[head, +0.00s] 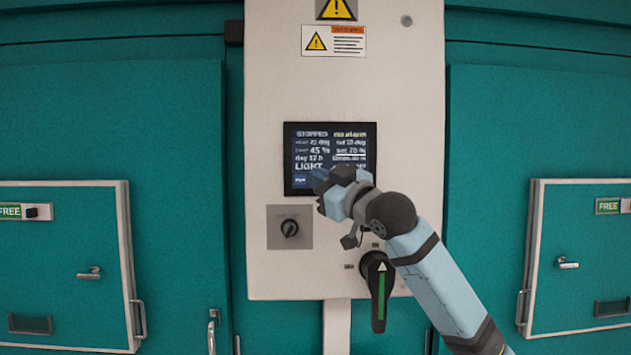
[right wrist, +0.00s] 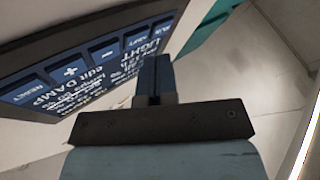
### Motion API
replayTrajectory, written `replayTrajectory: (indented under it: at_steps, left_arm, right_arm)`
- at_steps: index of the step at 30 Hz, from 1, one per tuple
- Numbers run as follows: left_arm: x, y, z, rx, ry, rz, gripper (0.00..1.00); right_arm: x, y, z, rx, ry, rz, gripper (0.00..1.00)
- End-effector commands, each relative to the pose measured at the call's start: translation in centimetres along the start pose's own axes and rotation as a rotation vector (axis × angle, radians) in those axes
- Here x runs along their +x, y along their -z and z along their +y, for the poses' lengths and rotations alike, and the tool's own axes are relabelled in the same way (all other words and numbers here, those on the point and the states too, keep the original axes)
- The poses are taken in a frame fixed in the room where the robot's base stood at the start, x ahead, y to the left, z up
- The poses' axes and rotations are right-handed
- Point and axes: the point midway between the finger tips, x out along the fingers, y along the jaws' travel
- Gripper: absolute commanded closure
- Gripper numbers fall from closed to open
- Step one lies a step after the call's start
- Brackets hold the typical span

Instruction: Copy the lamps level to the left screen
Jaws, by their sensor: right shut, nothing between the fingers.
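The dark screen (head: 330,148) is set in the white control panel in the head view. Its text reads STOPPED and no alarm at the top, with small lines such as 45 % and a larger LIGHT row; some text is too small to read. My right gripper (head: 322,188) is in front of the screen's lower part and hides its lower right. In the right wrist view the shut fingers (right wrist: 154,75) are close to the screen (right wrist: 85,75), beside a row of keys including plus, minus and RESET. Contact cannot be told. My left gripper is not in view.
Below the screen are a small rotary switch (head: 290,228) and a large black handle with a green stripe (head: 379,290), close to my right arm.

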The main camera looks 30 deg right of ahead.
Motion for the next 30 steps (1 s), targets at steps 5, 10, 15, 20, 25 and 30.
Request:
replayTrajectory:
  at_steps: [5,10,15,20,25,30]
  left_arm:
    - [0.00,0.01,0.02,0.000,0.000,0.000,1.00]
    - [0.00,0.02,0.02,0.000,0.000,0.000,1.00]
    - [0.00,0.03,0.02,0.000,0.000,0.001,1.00]
    - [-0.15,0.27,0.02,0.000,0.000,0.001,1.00]
    - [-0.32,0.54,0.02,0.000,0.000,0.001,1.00]
    - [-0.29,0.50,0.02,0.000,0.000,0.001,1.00]
  right_arm:
    - [0.00,0.00,0.00,0.000,0.000,0.000,1.00]
    - [0.00,0.00,0.00,0.000,0.000,0.000,1.00]
    - [0.00,0.00,0.00,0.000,0.000,0.000,1.00]
    - [0.24,-0.11,0.20,0.000,0.000,-0.002,1.00]
    - [0.61,-0.41,0.45,0.000,0.000,-0.001,1.00]
    - [0.60,-0.47,0.42,0.000,0.000,0.000,1.00]
